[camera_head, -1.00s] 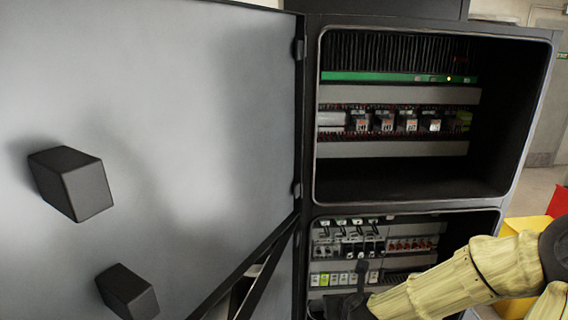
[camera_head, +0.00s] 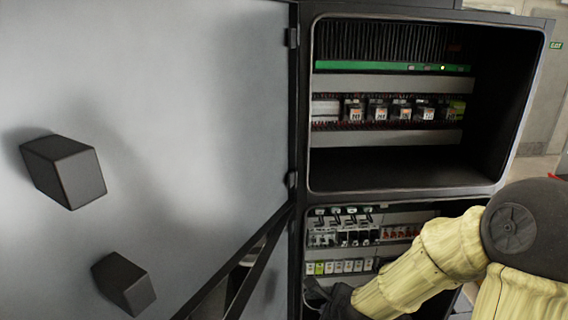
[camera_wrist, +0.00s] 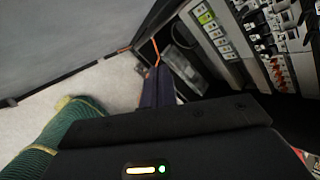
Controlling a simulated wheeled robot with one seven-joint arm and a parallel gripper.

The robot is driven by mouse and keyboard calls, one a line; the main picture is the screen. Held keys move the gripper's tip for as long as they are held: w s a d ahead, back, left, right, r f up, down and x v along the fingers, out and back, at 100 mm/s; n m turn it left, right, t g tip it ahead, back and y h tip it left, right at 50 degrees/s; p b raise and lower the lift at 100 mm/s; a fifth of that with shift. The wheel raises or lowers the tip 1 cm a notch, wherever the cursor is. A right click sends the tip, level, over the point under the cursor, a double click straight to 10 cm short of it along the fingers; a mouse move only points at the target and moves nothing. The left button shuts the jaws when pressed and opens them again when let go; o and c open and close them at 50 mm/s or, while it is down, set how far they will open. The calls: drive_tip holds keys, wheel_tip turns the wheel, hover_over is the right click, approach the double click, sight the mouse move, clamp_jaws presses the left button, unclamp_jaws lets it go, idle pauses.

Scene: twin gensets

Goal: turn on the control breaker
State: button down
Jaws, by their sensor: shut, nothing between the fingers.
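The lower cabinet (camera_head: 300,250) is open, with a row of breakers (camera_head: 345,235) with dark levers and a group of red-marked breakers (camera_head: 397,232) to their right. The frames do not show which one is the control breaker. The breakers (camera_wrist: 285,22) and red-marked parts (camera_wrist: 277,72) also show at the upper right of the wrist view. My gripper (camera_head: 340,303) is low in front of the lower cabinet, below the breaker rows. In the wrist view its dark fingers (camera_wrist: 155,88) look closed and empty, left of the breakers. My forearm hides the lower cabinet's right part.
A row of white and yellow-green modules (camera_head: 345,267) sits below the breakers. A large grey door (camera_head: 180,120) with two black boxes (camera_head: 65,172) stands open on the left. The upper cabinet (camera_head: 480,160) is open, with relays (camera_head: 390,111) inside. Pale floor (camera_wrist: 100,85) shows beside my gripper.

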drive_tip(key=s+d+r+n+g+h, duration=0.1)
drive_tip(key=s+n, duration=0.4)
drive_tip(key=n, duration=0.6)
drive_tip(key=s+d+r+n+g, duration=0.1)
drive_tip(key=s+d+n+g, duration=0.2)
drive_tip(key=n, duration=0.9)
drive_tip(key=s+d, duration=0.1)
drive_tip(key=s, duration=0.2)
drive_tip(key=shift+s+d+r+g+h, duration=0.15)
drive_tip(key=shift+d+r+g+h, duration=0.05)
drive_tip(key=shift+r+g+h, duration=0.2)
drive_tip(key=shift+s+a, duration=0.1)
drive_tip(key=shift+s+d, duration=0.1)
drive_tip(key=shift+d, duration=0.1)
